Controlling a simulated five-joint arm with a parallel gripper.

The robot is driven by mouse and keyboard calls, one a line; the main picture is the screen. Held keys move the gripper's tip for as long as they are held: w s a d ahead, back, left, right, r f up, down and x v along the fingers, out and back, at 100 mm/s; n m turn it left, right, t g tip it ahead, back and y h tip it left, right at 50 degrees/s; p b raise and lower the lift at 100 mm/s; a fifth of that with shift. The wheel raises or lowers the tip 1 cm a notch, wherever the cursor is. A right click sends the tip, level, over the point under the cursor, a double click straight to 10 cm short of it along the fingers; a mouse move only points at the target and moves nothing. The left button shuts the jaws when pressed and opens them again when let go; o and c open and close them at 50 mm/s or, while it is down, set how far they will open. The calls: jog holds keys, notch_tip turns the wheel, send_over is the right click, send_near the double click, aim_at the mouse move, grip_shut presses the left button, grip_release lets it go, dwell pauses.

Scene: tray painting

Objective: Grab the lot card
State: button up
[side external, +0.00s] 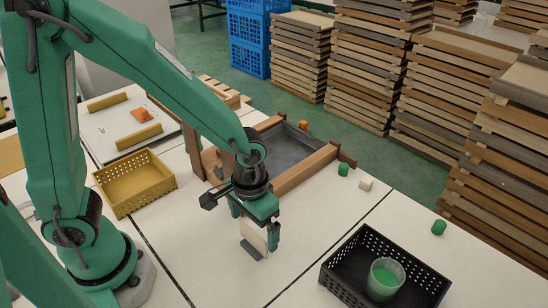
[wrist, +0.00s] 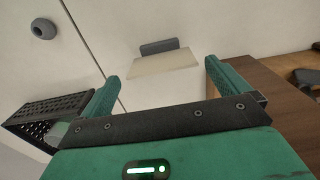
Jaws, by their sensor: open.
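The lot card, a cream card (side external: 254,236), stands tilted on the white table below my gripper in the side view. In the wrist view the cream card (wrist: 165,65) lies ahead, between the fingertips, with a small grey block (wrist: 159,46) along its far edge. My gripper (side external: 254,222) is open, pointing down, with one finger on each side of the card in the side view. It also shows in the wrist view (wrist: 162,76), with nothing gripped. I cannot tell whether a finger touches the card.
A black crate (side external: 333,287) holding a green-filled cup (side external: 385,279) stands at the front right. A wooden-framed tray (side external: 305,170) is behind my gripper, a yellow basket (side external: 130,204) to its left. Green pieces (side external: 343,169) and a pale block (side external: 365,185) lie to the right.

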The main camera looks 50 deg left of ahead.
aim_at(252, 230)
jog(key=shift+s+a+f, duration=0.1)
jog(key=shift+f, duration=2.3)
jog(key=c, duration=0.9)
